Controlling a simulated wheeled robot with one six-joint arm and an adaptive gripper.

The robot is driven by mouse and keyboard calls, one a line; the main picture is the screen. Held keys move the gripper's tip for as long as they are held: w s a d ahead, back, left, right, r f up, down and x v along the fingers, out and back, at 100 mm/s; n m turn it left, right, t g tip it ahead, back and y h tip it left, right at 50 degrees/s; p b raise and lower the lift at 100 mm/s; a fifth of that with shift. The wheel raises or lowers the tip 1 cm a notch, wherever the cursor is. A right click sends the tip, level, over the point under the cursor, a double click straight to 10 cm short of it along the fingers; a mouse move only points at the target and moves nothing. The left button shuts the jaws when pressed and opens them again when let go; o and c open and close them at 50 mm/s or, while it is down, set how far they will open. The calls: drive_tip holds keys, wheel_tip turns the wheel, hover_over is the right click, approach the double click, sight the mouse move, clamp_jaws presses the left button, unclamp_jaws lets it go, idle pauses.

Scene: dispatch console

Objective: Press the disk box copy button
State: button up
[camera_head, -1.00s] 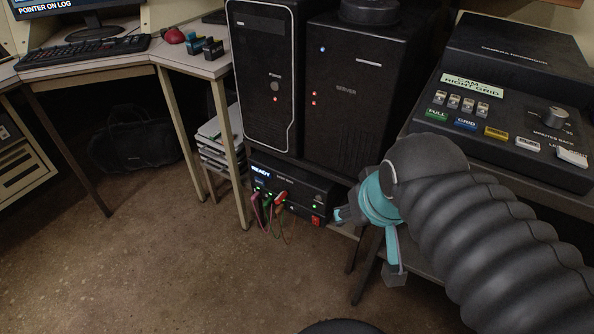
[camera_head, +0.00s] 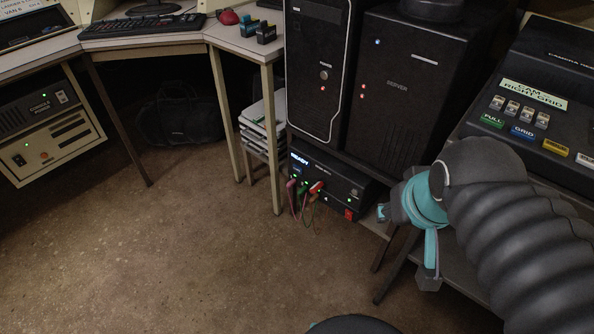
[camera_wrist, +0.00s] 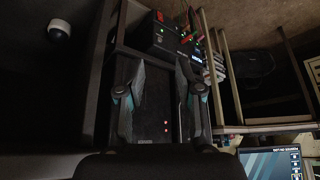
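The disk box (camera_head: 335,184) is a low black unit with a lit READY display, on a shelf below the server. A small red button (camera_head: 348,214) is at the lower right of its front; I cannot read its label. Pink, green and red cables plug into the front. In the wrist view the box (camera_wrist: 169,42) shows turned round at the top, with the red button (camera_wrist: 160,16). My gripper (camera_head: 384,212) is right of the box front in the head view. In the wrist view my gripper's fingers (camera_wrist: 160,70) are apart with nothing between them.
The server (camera_head: 405,95) and a black computer tower (camera_head: 318,65) stand above the box. A button console (camera_head: 530,120) is at the right. Table legs (camera_head: 270,140) and stacked papers (camera_head: 262,125) are left of the box. The floor (camera_head: 200,240) in front is clear.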

clamp_jaws()
idle(1.0)
